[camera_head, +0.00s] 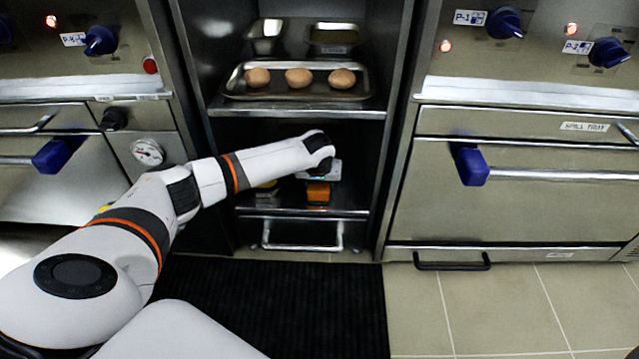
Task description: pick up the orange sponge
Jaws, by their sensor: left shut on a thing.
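The orange sponge (318,192) is in the lower bay of the open cabinet between the two cookers, just above the lower shelf (345,211). My left arm reaches in from the left. My left gripper (318,178) points down with its jaws shut on the sponge, directly below the wrist. The fingertips and the top of the sponge are partly hidden by the gripper body. I cannot tell whether the sponge still touches the shelf. My right gripper is not in view.
A metal tray (245,92) with three brown round items stands on the shelf above my wrist. Two metal pans sit behind it. A small yellowish item (267,185) lies left of the sponge, partly behind my arm. Cabinet walls flank the bay. A dark mat (290,300) lies in front.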

